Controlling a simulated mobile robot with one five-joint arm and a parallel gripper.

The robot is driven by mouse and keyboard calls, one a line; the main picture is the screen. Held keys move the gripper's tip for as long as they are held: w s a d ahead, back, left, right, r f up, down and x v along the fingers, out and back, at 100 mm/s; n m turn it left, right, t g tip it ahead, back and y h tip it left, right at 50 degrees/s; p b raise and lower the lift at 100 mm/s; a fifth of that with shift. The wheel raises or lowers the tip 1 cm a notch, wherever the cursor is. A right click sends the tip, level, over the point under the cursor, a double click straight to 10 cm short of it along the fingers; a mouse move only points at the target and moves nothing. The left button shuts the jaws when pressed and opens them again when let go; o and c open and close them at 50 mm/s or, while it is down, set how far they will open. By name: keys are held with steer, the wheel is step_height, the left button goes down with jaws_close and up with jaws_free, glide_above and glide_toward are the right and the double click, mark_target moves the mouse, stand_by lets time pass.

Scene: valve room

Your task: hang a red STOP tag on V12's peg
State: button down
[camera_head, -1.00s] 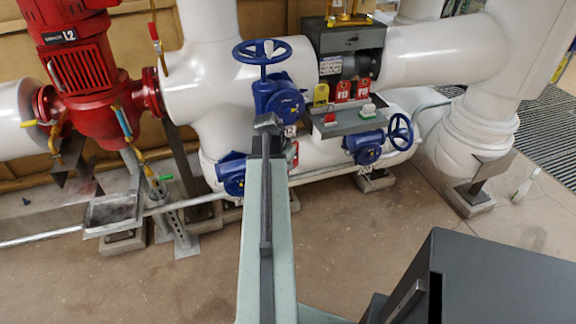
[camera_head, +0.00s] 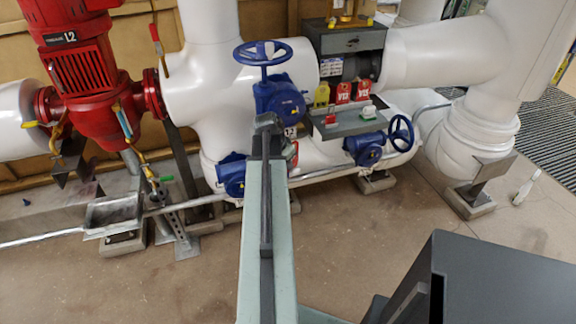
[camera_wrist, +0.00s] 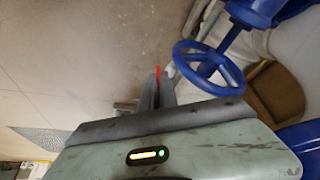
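The label reading 12 (camera_head: 290,131) sits below the blue valve body (camera_head: 283,98) with its upright handwheel stem, in the middle of the head view. My gripper (camera_head: 268,121) is in front of this valve. In the wrist view my gripper (camera_wrist: 158,88) has its fingers close together, with a thin red piece (camera_wrist: 158,71) showing edge-on between the tips. It looks like a red tag. A small red and white patch (camera_head: 293,152) shows just right of my arm; I cannot tell whether it is the same tag. V12's peg is not distinguishable.
Two red tags (camera_head: 343,92) and a yellow tag (camera_head: 321,95) hang above a grey shelf (camera_head: 345,126) holding small blocks. A blue handwheel (camera_wrist: 208,67) is close to the right of my fingers. A dark grey box (camera_head: 500,280) stands front right. Floor at front left is clear.

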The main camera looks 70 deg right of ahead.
steer(key=shift+w+d, duration=0.15)
steer(key=shift+d, duration=0.1)
stand_by(0.4)
steer(key=shift+w+d, duration=0.6)
steer(key=shift+d, duration=0.1)
steer(key=shift+f, duration=0.1)
steer(key=shift+w+d+f+b, duration=0.25)
steer(key=shift+d+b, duration=0.05)
steer(key=shift+b, duration=0.1)
steer(key=shift+f, duration=0.1)
stand_by(0.5)
steer(key=shift+d+f, duration=0.1)
steer(key=shift+f, duration=0.05)
stand_by(0.3)
